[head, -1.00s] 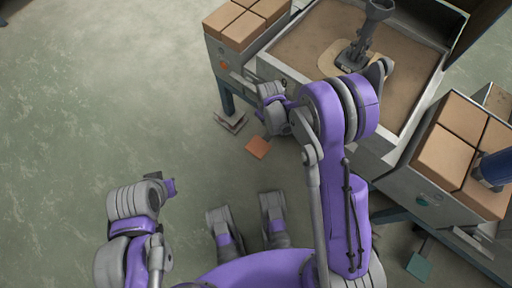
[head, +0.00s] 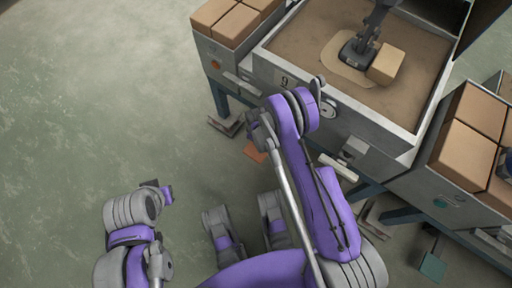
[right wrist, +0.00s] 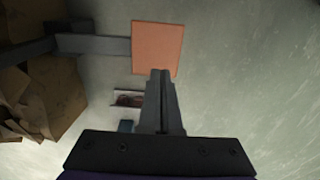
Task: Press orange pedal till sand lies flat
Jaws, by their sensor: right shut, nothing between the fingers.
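The orange pedal (head: 254,151) lies low beside the sand box, partly behind my right arm in the head view. In the right wrist view the pedal (right wrist: 157,47) is a flat orange plate on a grey bar. My right gripper (right wrist: 161,73) is shut and empty; its tips overlap the pedal's lower edge in that view, and I cannot tell whether they touch. The brown sand (head: 310,42) fills a grey box (head: 290,80). A paler patch surrounds a dark tool (head: 358,52) there. My left arm is folded at lower left; its gripper fingers do not show.
A tan block (head: 387,64) stands in the sand box beside the dark tool. Bins of tan blocks stand at the left (head: 214,12) and right (head: 464,155). A teal pedal (head: 433,267) is at lower right. The floor at left is clear.

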